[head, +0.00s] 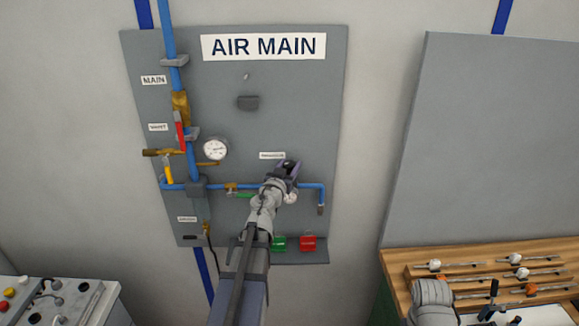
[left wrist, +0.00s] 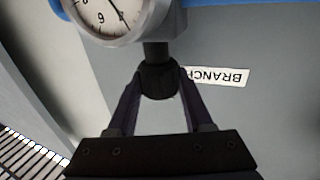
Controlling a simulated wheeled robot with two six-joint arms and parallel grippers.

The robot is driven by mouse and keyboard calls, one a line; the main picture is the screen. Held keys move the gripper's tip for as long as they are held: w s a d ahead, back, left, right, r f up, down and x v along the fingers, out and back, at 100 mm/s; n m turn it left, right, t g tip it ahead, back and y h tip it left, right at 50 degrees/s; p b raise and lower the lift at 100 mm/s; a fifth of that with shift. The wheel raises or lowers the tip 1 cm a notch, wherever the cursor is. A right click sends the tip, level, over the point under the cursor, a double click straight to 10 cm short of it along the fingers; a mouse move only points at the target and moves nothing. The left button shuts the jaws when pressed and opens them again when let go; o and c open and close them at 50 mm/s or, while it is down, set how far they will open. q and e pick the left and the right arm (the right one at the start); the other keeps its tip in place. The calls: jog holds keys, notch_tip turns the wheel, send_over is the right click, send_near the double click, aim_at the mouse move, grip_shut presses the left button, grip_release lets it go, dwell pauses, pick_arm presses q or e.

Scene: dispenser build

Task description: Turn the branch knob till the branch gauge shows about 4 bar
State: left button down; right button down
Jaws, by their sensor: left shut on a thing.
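My left gripper (head: 288,168) reaches up to the AIR MAIN panel (head: 300,100), just below the branch label (head: 272,155). In the left wrist view its two dark fingers (left wrist: 160,95) are shut on the black branch knob (left wrist: 158,80), one on each side. The branch gauge (left wrist: 112,14) shows upside down beside the knob, cut off by the top edge. Its dark needle is partly visible, but I cannot tell the reading. In the head view my left arm and gripper mostly hide the knob and the gauge. My right gripper (head: 490,302) seems to be low at the right, its jaws unclear.
The main gauge (head: 215,149), blue pipes (head: 205,187), a red-handled valve (head: 179,130) and a yellow lever (head: 169,174) are left of my arm. A wooden rack (head: 480,258) stands at the right.

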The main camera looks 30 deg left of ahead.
aim_at(288, 169)
pick_arm(q)
jog(key=shift+c, duration=1.5)
grip_release()
jog(key=shift+s, duration=0.1)
jog(key=v, duration=0.7)
jog(key=shift+s+d, duration=0.1)
jog(key=shift+s, duration=0.25)
